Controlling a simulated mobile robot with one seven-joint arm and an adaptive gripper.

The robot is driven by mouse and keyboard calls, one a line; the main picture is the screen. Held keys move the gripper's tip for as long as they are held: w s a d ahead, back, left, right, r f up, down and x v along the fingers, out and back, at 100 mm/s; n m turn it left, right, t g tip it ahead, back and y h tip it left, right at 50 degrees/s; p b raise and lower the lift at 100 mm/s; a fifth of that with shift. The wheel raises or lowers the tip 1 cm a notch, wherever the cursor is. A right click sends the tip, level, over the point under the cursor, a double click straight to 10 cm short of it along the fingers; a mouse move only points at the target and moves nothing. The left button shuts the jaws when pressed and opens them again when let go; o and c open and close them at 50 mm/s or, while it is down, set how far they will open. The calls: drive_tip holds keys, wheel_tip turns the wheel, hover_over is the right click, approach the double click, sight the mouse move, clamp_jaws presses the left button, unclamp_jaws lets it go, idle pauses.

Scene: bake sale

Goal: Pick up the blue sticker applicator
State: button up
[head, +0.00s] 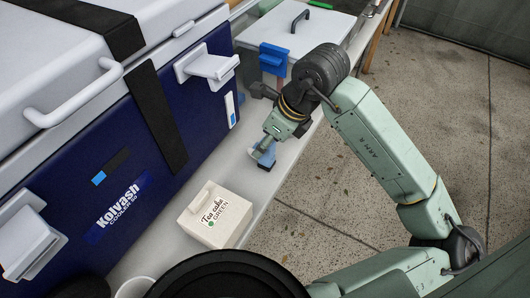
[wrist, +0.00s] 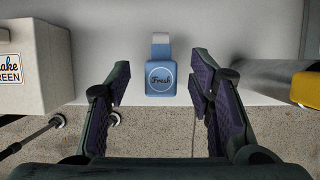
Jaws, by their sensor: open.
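In the head view the applicator (head: 267,158) shows small and partly hidden by my gripper (head: 262,148). My gripper (wrist: 158,86) is open and empty. In the wrist view its two dark fingers stand apart, one on each side of the applicator, with a gap on both sides. I cannot tell the exact height of the fingertips above the table.
A cream "Tea cake GREEN" box (head: 214,215) stands nearer on the table. A large blue and white Kolvash cooler (head: 110,160) runs along the left. A white lidded box (head: 300,30) stands behind. A grey and yellow object (wrist: 305,88) is right of my gripper. Open floor lies right.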

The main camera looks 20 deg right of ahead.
drive_tip(key=shift+x, duration=0.9)
drive_tip(key=shift+c, duration=0.3)
drive_tip(key=shift+r, duration=0.1)
clamp_jaws()
